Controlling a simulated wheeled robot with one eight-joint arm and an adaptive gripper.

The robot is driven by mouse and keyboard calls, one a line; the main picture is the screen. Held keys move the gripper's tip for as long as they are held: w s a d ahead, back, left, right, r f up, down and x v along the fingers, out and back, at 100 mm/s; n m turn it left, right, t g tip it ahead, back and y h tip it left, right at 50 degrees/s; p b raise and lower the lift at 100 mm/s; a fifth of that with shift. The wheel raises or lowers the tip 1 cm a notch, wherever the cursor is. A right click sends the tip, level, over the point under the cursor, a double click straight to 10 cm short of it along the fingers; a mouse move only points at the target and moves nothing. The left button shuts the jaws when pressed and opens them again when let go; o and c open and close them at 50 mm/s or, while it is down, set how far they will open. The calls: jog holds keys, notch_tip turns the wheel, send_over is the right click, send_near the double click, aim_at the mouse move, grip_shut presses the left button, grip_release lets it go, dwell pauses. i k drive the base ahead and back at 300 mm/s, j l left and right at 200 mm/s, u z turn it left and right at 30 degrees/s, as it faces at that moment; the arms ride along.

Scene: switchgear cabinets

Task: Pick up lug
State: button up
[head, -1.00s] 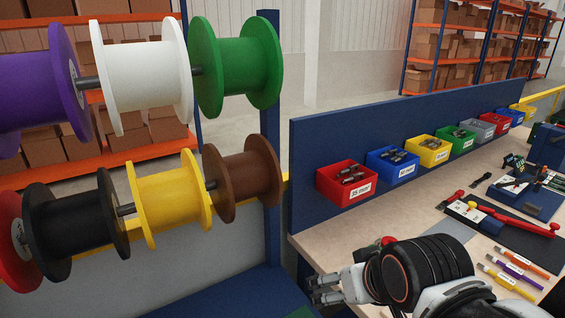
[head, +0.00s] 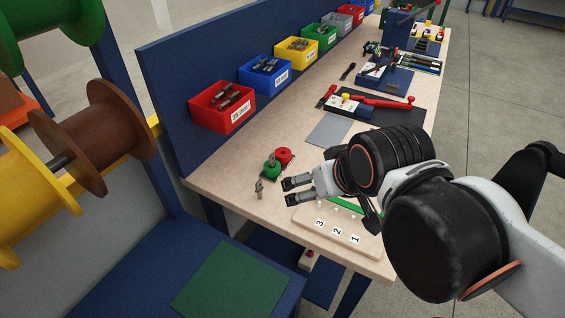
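Several grey metal lugs (head: 227,99) lie in the red bin (head: 233,119) with a white size label, fixed along the blue back panel. More lugs lie in the blue bin (head: 265,81) beside it. A small metallic piece (head: 259,188) stands on the bench top near the front left; it may be a lug, but it is too small to be sure. My gripper (head: 285,190) is just right of this piece, pointing left. Its two fingers are apart with nothing visible between them. My arm hides part of the bench on the right.
A green and a red round item (head: 284,156) sit on the wooden bench (head: 225,170) behind my gripper. A board numbered 1 to 3 (head: 320,228) lies in front. A red-handled tool (head: 385,102) is farther back. Wire spools (head: 112,150) hang at the left.

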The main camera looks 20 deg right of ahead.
aim_at(259, 187)
jog(key=l+u, duration=0.35)
jog(key=k+l+u, duration=0.15)
jog(key=u, duration=0.2)
jog(key=k+l, duration=0.05)
jog(key=l, duration=0.05)
